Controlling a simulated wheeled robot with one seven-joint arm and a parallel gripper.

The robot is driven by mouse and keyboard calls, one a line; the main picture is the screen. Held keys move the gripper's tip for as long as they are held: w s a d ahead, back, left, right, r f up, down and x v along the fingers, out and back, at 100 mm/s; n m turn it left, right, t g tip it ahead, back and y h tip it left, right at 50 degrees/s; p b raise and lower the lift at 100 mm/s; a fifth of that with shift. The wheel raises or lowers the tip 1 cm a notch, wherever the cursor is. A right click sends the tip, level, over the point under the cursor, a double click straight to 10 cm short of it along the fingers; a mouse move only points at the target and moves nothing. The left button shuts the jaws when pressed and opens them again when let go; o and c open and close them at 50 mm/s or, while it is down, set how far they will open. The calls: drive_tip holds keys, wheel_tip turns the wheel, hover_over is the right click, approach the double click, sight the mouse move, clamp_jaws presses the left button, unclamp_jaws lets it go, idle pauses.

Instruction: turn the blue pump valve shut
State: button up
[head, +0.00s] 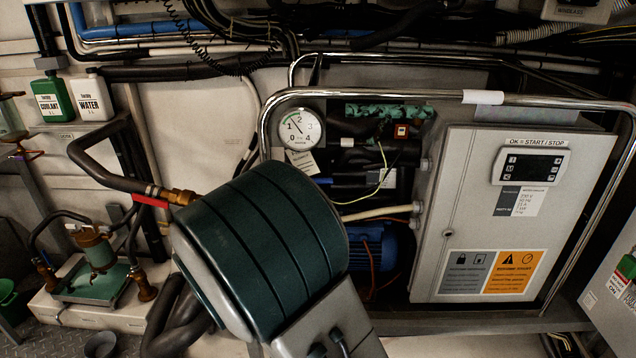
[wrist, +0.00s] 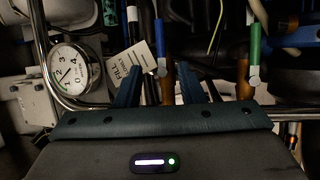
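In the wrist view, a blue lever handle (wrist: 159,38), which looks like the pump valve's, hangs along a copper pipe with a pale lower end. My gripper (wrist: 160,72) is open, its two dark fingers apart on either side of the handle's lower end. The handle's end shows in the gap; I cannot tell whether the fingers touch it. The valve body is partly hidden. In the head view my large dark green arm link covers my gripper and the blue valve.
A green lever handle (wrist: 255,42) stands to the right. A round gauge (head: 300,129) and a paper tag (wrist: 131,66) are at the left. A chrome rail (head: 400,95) frames the recess. A grey control box (head: 470,230) stands right; a red lever (head: 150,201) is left.

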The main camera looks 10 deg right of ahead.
drive_tip(key=x, duration=1.2)
drive_tip(key=shift+w+d+p, duration=0.1)
drive_tip(key=shift+p, duration=0.3)
clamp_jaws()
